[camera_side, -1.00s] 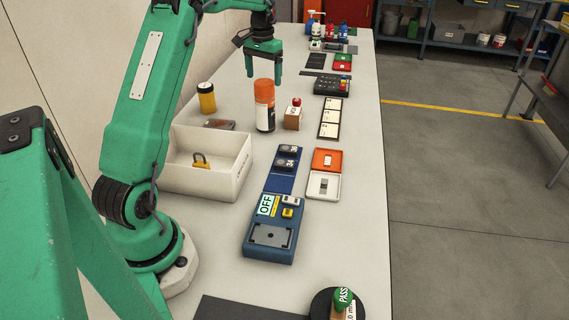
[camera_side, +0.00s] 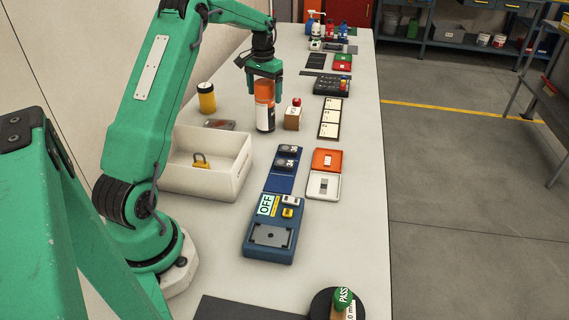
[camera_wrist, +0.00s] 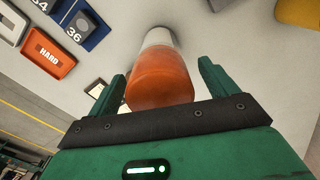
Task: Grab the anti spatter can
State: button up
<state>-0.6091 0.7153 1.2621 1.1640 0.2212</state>
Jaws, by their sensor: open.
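The anti spatter can (camera_side: 265,117) stands upright on the bench, with an orange cap and a white and dark body. My gripper (camera_side: 264,88) is low over it in the side view, with its fingers at the height of the orange cap. In the wrist view the orange-topped can (camera_wrist: 160,80) shows between the two green fingers of my gripper (camera_wrist: 163,82). The fingers are open, with a visible gap on the right side of the can. The left finger looks closer to it. I cannot tell whether either finger touches.
A white open box (camera_side: 213,189) with a yellow padlock stands nearer, left of the can. A yellow jar (camera_side: 207,101) is to the left. A blue panel (camera_side: 270,240) lies in front.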

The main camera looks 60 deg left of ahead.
aim_at(266, 83)
dwell(0.4)
jog(key=c, duration=1.6)
jog(key=shift+c, duration=0.2)
jog(key=shift+r, duration=0.1)
jog(key=shift+r, duration=0.75)
jog(key=r, duration=0.1)
jog(key=d+r, duration=0.1)
jog(key=r, duration=0.1)
jog(key=shift+w, duration=0.1)
jog(key=d+r, duration=0.6)
jog(key=d, duration=0.4)
jog(key=shift+w+d+r, duration=0.2)
jog(key=shift+w+d, duration=0.1)
jog(key=shift+w, duration=0.05)
